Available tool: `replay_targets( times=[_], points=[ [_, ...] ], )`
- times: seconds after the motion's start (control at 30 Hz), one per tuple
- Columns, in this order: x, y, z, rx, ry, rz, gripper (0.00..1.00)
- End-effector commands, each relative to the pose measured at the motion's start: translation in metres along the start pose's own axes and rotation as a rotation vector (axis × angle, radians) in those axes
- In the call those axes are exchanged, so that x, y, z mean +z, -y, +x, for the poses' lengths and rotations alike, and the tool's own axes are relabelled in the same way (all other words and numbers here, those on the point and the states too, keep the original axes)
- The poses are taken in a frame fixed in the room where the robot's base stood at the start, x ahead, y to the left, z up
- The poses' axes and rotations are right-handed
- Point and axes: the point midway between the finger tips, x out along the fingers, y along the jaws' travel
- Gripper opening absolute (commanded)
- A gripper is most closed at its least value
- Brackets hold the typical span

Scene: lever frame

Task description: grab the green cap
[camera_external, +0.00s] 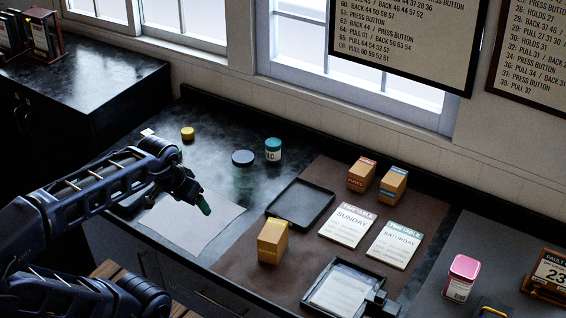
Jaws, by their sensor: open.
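A small jar (273,155) with a white label stands upright on the dark counter near the back, and a teal-green cap (273,144) sits on its top. My gripper (196,200) is at the end of my dark arm, at the left, above a pale sheet (190,222). It points down and to the right and is well apart from the jar and its cap. It is open. A dark green piece shows at its tip; I cannot tell whether it is a finger pad or a separate thing.
An empty black tray (300,205) lies in front of the jar. A wall with windows rises behind.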

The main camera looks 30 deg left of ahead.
Motion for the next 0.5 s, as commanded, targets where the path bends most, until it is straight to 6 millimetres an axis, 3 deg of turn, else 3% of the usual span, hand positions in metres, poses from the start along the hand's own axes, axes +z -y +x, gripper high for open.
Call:
replay_targets(
  times=[0.33, 0.5],
  points=[
    [-0.002, 0.001, 0.000, -0.001, 0.001, 0.005, 0.71],
    [-0.026, 0.008, -0.002, -0.013, 0.020, 0.058, 0.71]
  ],
)
